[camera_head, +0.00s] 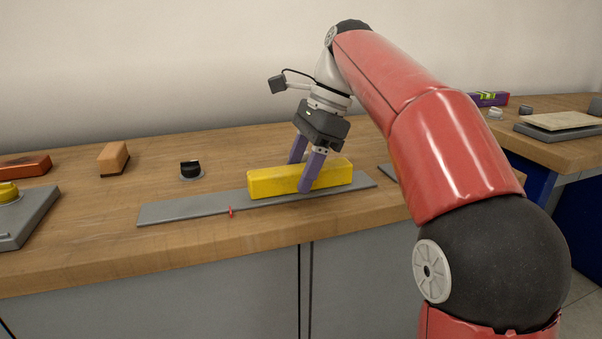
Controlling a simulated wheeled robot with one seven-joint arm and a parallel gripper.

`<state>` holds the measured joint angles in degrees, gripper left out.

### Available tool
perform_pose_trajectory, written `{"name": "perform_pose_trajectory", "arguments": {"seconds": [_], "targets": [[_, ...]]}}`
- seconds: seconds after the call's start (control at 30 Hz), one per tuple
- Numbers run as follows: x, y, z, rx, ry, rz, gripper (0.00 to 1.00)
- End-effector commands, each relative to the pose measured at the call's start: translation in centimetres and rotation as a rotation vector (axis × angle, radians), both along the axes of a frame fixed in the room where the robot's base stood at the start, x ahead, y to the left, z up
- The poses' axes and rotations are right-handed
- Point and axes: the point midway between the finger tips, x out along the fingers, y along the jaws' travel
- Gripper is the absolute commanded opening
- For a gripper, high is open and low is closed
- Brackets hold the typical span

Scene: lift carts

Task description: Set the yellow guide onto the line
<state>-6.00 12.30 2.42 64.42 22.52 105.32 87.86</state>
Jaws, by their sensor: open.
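The yellow guide (273,183) is a long yellow block lying on a flat grey strip (190,208) near the front of the wooden bench. A small red mark (230,212) stands at the front edge of the strip, left of the guide's left end. My gripper (304,176) is open and points down over the right half of the guide. One purple finger is in front of the guide and the other is behind it, partly hidden. I cannot tell whether the fingers touch it. No other line shows clearly.
On the bench stand a black knob (191,169), an orange-tan block (113,158), a red-brown block (25,166) and a grey plate (30,220) with a yellow knob (8,192). A second bench (560,152) is at right. Bare wood lies left of the strip.

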Motion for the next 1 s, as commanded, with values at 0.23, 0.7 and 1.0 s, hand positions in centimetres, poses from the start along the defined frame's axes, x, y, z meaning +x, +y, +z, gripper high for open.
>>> {"name": "perform_pose_trajectory", "arguments": {"seconds": [0.23,0.7,1.0], "targets": [[0.0,0.1,-0.2,-0.001,-0.002,0.001,0.55],[0.0,0.1,-0.2,-0.001,0.0,0.0,0.02],[-0.5,1.7,0.2,0.001,0.001,0.003,0.0]]}}
